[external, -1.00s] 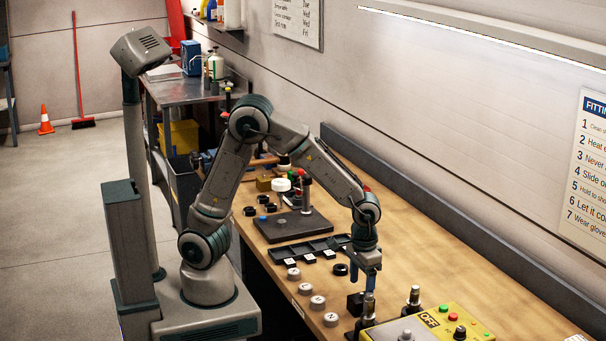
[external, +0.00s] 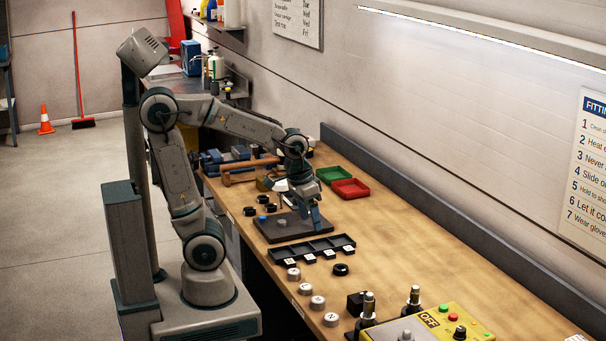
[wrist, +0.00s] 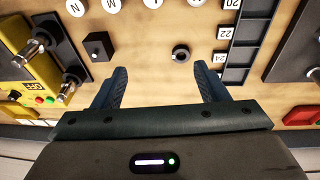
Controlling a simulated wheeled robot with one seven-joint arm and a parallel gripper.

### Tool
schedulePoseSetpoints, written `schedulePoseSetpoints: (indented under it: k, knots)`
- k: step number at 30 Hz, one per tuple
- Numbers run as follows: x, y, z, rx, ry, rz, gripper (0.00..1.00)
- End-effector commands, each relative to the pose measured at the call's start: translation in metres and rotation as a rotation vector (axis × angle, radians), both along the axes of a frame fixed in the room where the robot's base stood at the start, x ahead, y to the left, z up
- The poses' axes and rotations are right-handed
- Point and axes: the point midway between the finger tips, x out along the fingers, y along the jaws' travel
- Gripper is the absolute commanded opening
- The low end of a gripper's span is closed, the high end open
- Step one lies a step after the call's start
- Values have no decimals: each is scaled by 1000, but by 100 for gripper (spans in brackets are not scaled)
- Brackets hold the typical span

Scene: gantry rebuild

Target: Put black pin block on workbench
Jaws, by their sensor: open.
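The black pin block (external: 356,303) is a small dark cube standing on the wooden workbench (external: 420,255), close to the yellow control box. In the wrist view the black pin block (wrist: 98,46) shows a small round knob or pin on one face and sits beyond the left finger, apart from it. My gripper (external: 313,222) is over the dark plate, well to the left of the block in the external view. In the wrist view my gripper (wrist: 160,72) has its fingers wide apart with nothing between them.
Two metal posts on black bases (external: 413,297) stand by the yellow control box (external: 430,322). A black slotted tray (external: 310,250), a black ring (external: 341,269), white round caps (external: 317,302) and green (external: 336,174) and red (external: 350,189) trays are nearby.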

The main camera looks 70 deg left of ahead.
Motion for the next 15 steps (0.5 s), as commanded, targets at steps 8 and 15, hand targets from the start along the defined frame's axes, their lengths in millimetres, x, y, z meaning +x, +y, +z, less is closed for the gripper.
schedulePoseSetpoints:
  k: [8,15]
  knots:
    - [-47,44,3,62,-97,15,67]
    - [-54,49,2,77,-109,14,67]
